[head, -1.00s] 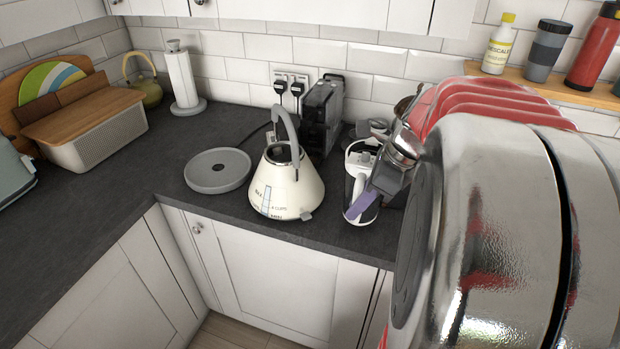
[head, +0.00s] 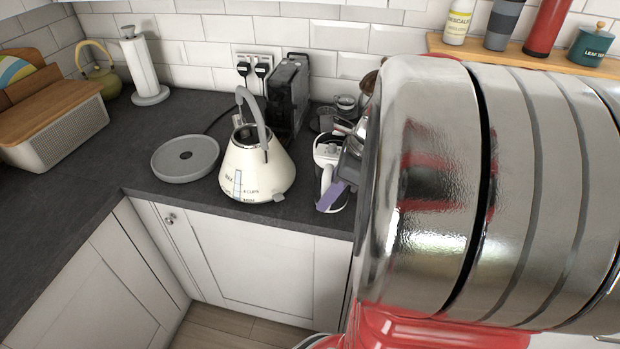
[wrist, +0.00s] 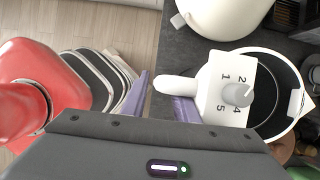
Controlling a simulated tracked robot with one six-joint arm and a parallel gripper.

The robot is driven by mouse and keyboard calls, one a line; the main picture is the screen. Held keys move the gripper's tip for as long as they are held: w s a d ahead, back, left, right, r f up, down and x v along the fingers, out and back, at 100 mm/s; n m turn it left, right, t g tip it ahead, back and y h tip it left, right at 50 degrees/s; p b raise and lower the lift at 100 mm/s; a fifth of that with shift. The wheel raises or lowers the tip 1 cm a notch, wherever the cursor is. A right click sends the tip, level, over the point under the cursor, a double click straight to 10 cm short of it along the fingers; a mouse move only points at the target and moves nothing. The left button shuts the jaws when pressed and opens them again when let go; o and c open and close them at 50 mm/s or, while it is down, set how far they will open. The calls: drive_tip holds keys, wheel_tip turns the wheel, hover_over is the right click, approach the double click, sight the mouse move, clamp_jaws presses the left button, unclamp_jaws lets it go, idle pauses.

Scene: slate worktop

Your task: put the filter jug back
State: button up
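The filter jug (head: 328,150) is white with a clear dark body. It stands on the slate worktop, just right of the cream kettle. In the wrist view the jug (wrist: 280,70) shows from above, with a numbered dial on its lid and its white handle pointing left. My gripper (wrist: 163,100) has two purple fingers, spread apart at the handle. One finger is beyond the handle's left end and the other is partly hidden beneath the handle. In the head view a purple finger of my gripper (head: 331,196) shows in front of the jug, whose right side my arm hides.
The cream kettle (head: 255,172) stands close to the jug's left. A grey round disc (head: 186,172) lies left of it. A black machine (head: 288,92) and small jars (head: 346,104) stand behind. A wooden shelf (head: 500,62) holds bottles.

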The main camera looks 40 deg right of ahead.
drive_tip(key=shift+o, duration=0.7)
drive_tip(key=shift+r, duration=0.25)
drive_tip(key=v, duration=1.1)
drive_tip(key=shift+s+r, duration=0.15)
drive_tip(key=shift+r, duration=0.2)
